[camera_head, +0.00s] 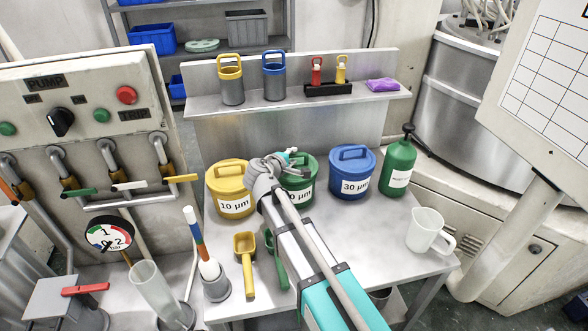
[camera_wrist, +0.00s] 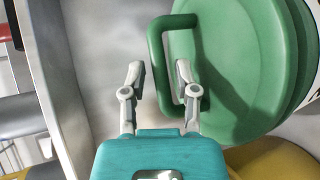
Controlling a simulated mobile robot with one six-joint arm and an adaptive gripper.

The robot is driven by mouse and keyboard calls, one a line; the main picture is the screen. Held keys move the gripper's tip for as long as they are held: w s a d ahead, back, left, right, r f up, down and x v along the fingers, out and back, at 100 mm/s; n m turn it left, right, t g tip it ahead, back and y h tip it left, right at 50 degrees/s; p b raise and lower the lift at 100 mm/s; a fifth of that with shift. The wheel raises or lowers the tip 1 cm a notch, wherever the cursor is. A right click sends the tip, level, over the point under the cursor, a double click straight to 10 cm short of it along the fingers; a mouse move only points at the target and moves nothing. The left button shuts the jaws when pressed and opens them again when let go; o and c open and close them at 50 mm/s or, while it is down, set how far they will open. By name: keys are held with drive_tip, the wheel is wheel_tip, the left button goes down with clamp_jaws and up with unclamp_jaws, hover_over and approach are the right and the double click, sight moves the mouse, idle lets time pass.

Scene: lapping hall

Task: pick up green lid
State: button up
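The green lid (camera_head: 308,164) sits on the middle bucket (camera_head: 303,193), between the yellow and blue ones. My arm hides much of it in the head view. In the wrist view the green lid (camera_wrist: 240,70) fills the right side, with its loop handle (camera_wrist: 157,60) at its left. My gripper (camera_wrist: 159,76) is open, one finger on each side of the handle's outer bar. The right finger appears over the loop's opening. Whether either finger touches the handle, I cannot tell. In the head view my gripper (camera_head: 283,162) is over the lid's left part.
A yellow bucket (camera_head: 232,205) and a blue bucket (camera_head: 350,185) flank the green one. A green pump bottle (camera_head: 398,168) stands at the right, a white jug (camera_head: 425,230) in front of it. A shelf (camera_head: 300,101) with small items is behind. A yellow scoop (camera_head: 246,262) lies left of my arm.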

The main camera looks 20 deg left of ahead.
drive_tip(key=shift+w+d+f, duration=0.1)
drive_tip(key=shift+w+f, duration=0.1)
drive_tip(key=shift+w, duration=0.4)
drive_tip(key=shift+c, duration=0.3)
clamp_jaws()
